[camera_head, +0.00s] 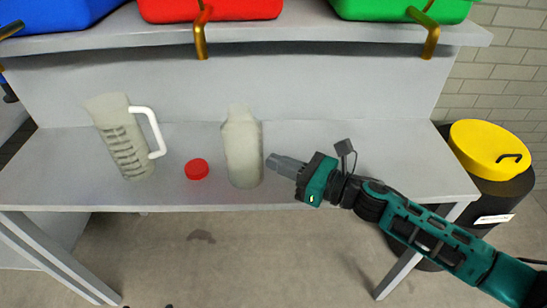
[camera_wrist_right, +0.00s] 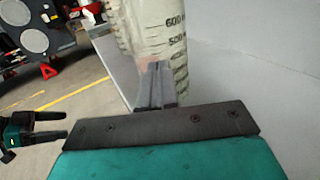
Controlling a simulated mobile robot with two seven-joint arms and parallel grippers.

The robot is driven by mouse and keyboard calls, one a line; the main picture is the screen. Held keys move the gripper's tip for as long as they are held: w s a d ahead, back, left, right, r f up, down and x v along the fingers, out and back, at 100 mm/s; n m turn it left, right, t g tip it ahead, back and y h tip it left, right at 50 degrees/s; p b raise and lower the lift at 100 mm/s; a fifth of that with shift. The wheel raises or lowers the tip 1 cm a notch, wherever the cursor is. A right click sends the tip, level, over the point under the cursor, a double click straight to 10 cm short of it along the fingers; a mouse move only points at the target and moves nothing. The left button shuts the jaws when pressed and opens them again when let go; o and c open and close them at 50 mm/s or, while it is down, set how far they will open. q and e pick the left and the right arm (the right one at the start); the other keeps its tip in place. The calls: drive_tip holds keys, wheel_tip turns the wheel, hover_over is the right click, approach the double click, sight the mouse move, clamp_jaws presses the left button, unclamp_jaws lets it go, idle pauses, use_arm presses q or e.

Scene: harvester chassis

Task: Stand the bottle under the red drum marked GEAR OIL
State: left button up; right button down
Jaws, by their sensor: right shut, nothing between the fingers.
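A pale, translucent bottle (camera_head: 242,152) stands upright on the grey bench in the head view, with no cap visible on it. It is to the right of the brass tap (camera_head: 200,36) of the red drum (camera_head: 210,9) on the shelf above. No marking can be read on that drum. My right gripper (camera_head: 273,162) is shut and empty, its tips just right of the bottle's lower part; whether they touch is unclear. Its shut fingers (camera_wrist_right: 156,84) also show in the right wrist view. My left gripper (camera_wrist_right: 52,125) shows at that view's left edge, fingers apart.
A graduated jug (camera_head: 121,140) with a white handle stands left of the bottle, and a red cap (camera_head: 196,169) lies between them. Blue (camera_head: 55,14) and green (camera_head: 400,9) drums flank the red one. A yellow-lidded bin (camera_head: 488,148) stands right of the bench.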

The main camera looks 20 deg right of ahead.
sight(248, 151)
drive_tip(key=shift+x, duration=0.8)
use_arm(q)
drive_tip(key=shift+a+r, duration=0.1)
use_arm(e)
drive_tip(key=x, duration=0.6)
drive_tip(key=shift+w+a+b, duration=0.1)
drive_tip(key=shift+b, duration=0.3)
drive_tip(key=shift+w+a, duration=0.4)
use_arm(q)
drive_tip(key=shift+w+d, duration=0.1)
drive_tip(key=shift+d, duration=0.25)
drive_tip(key=shift+w, duration=0.1)
